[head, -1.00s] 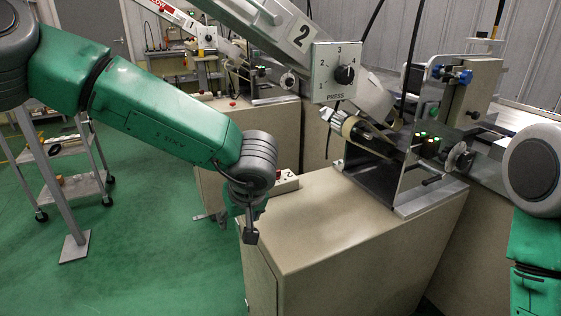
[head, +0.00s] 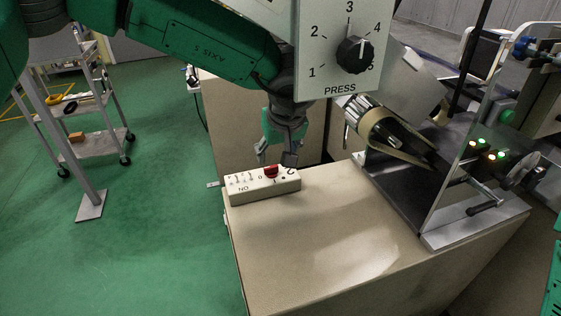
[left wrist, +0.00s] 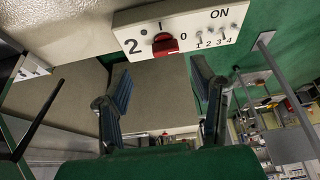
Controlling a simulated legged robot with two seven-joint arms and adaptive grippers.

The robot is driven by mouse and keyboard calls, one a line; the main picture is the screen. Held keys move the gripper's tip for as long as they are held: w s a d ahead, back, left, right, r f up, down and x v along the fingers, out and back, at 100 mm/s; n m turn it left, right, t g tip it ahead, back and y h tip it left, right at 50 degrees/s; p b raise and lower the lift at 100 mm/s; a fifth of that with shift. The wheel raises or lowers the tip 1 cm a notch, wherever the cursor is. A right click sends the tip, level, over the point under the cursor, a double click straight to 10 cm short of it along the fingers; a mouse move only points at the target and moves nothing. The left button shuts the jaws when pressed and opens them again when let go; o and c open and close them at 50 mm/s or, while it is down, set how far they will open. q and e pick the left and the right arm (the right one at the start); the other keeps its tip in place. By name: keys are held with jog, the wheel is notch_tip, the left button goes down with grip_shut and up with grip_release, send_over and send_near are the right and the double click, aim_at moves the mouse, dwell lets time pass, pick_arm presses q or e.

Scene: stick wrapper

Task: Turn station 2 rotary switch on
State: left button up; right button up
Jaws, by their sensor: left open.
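The station 2 switch box (head: 262,184) is a pale box at the back left edge of the beige cabinet top. It carries a red rotary knob (head: 271,171), a "2" and small toggles marked ON. My left gripper (head: 276,158) is open and empty just behind and above the knob, fingers pointing down. In the left wrist view the switch box (left wrist: 205,37) lies beyond the open fingers (left wrist: 160,76). The red knob (left wrist: 165,45) shows there between the marks I and 0, roughly centred between the fingers. Its exact setting is unclear. My right gripper is out of view.
The beige cabinet top (head: 300,240) is clear in front of the box. A PRESS dial panel (head: 335,70) hangs close to my left forearm. A machine with rollers and a clear plate (head: 455,190) stands right. A trolley (head: 95,150) stands on the green floor at left.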

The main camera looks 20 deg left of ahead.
aim_at(270, 166)
pick_arm(q)
jog(key=a+f, duration=0.1)
jog(key=f, duration=0.1)
jog(key=w+a+f+b, duration=0.1)
jog(key=f, duration=0.1)
jog(key=w+a+f, duration=0.1)
jog(key=f, duration=0.1)
jog(key=shift+a, duration=0.15)
jog(key=shift+w+d, duration=0.1)
jog(key=shift+d, duration=0.85)
jog(key=shift+c, duration=0.4)
jog(key=c, duration=0.7)
jog(key=shift+a+r, duration=0.1)
jog(key=shift+a, duration=0.15)
jog(key=c, duration=0.4)
jog(key=shift+o, duration=0.2)
jog(key=shift+a, duration=0.4)
